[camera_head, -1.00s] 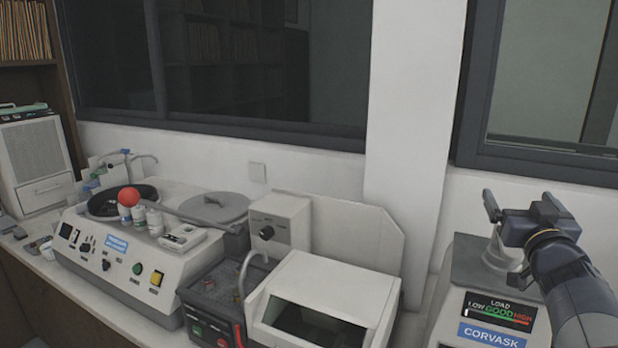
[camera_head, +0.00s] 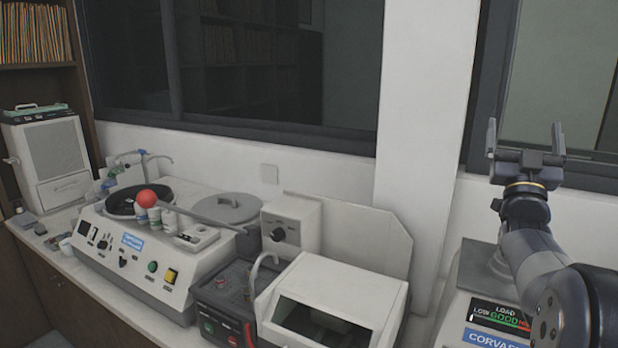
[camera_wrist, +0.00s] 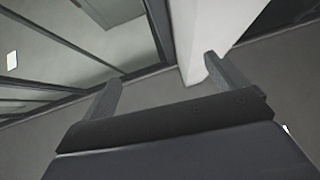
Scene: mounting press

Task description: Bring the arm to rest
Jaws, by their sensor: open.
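My gripper (camera_head: 526,140) is raised at the right of the head view, in front of the window, with its two fingers apart and pointing up. Nothing is between the fingers. It is above the press labelled CORVASK (camera_head: 490,310) and touches nothing that I can see. My arm comes up from the lower right corner and hides part of that press. In the wrist view the two fingers (camera_wrist: 160,85) are spread, with only window frame, wall and a white pillar beyond them.
A grinder-polisher (camera_head: 150,255) with a red-knobbed lever (camera_head: 147,198) stands on the left of the bench. A dark box (camera_head: 225,295) and a white hooded machine (camera_head: 335,300) stand in the middle. A white pillar (camera_head: 425,110) rises left of my gripper. The air around the gripper looks clear.

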